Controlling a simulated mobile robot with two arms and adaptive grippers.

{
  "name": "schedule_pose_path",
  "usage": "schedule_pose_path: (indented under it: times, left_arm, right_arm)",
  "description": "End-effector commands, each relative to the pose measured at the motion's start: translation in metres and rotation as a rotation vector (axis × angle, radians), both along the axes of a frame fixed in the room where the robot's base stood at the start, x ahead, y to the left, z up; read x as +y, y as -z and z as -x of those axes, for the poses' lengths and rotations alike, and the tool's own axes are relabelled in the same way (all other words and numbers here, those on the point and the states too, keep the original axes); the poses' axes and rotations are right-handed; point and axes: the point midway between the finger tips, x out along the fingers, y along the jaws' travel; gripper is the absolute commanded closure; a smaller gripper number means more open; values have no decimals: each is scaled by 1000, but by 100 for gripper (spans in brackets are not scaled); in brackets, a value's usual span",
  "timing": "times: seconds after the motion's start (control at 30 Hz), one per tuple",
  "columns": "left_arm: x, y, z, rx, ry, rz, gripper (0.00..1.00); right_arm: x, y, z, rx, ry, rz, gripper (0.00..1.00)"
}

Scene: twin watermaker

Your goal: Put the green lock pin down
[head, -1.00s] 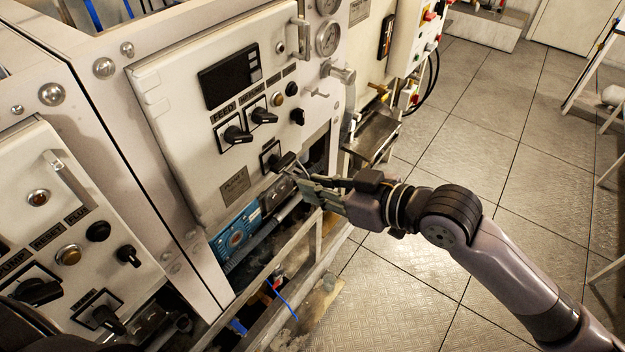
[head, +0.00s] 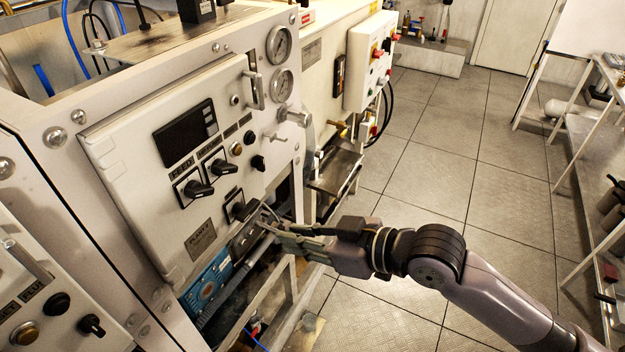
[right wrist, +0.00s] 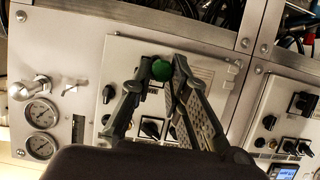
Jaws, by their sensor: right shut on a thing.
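The green lock pin (right wrist: 161,70) shows in the right wrist view as a small round green end between my fingertips. My right gripper (right wrist: 160,75) is shut on it. The rest of the pin is hidden by the fingers. In the head view my right gripper (head: 270,229) is in front of the lower right part of the white control panel, by a black rotary knob (head: 241,209). The pin cannot be made out there. My left gripper is not in view.
The white control panel (head: 130,185) has knobs, a dark display and a handle. Two gauges (head: 280,62) sit at its upper right. A metal shelf (head: 337,172) juts out beyond the panel. A blue part (head: 207,283) lies below. The tiled floor (head: 425,150) to the right is clear.

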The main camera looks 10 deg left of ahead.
Motion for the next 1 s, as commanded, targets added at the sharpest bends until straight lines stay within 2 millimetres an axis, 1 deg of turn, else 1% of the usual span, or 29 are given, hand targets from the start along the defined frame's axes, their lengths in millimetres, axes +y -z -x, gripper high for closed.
schedule_pose_path:
  times: [0.17, 0.27, 0.33, 0.37, 0.47, 0.5, 0.53, 0.57, 0.6, 0.7, 0.8, 0.83, 0.9, 1.0]
  left_arm:
    - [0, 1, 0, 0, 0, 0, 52]
    - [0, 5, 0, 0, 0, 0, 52]
    - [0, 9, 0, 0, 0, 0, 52]
    - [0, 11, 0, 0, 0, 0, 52]
    - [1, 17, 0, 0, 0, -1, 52]
    - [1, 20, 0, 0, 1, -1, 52]
    - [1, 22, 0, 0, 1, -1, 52]
    - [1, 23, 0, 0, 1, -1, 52]
    - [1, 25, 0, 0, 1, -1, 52]
    - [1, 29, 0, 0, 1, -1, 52]
    - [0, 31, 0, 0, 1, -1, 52]
    - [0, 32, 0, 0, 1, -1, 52]
    - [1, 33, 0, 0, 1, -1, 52]
    - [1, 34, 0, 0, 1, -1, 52]
  right_arm:
    - [-3, 0, -2, -1, 13, -1, 100]
    - [-15, 0, -10, -1, 68, -1, 100]
    - [-32, -1, -21, -1, 148, -2, 100]
    - [-42, -3, -27, -1, 195, -2, 100]
    - [-83, -12, -49, -2, 388, -4, 100]
    - [-102, -17, -58, -4, 480, -5, 100]
    - [-117, -21, -63, -3, 548, -3, 100]
    - [-132, -26, -68, -6, 615, -4, 100]
    - [-151, -33, -73, -6, 703, -5, 100]
    - [-194, -45, -80, -6, 895, -7, 100]
    - [-227, -55, -80, -4, 1038, -5, 100]
    - [-235, -57, -80, -5, 1074, -5, 100]
    - [-250, -61, -79, -3, 1139, -4, 100]
    - [-263, -64, -77, -2, 1197, -3, 100]
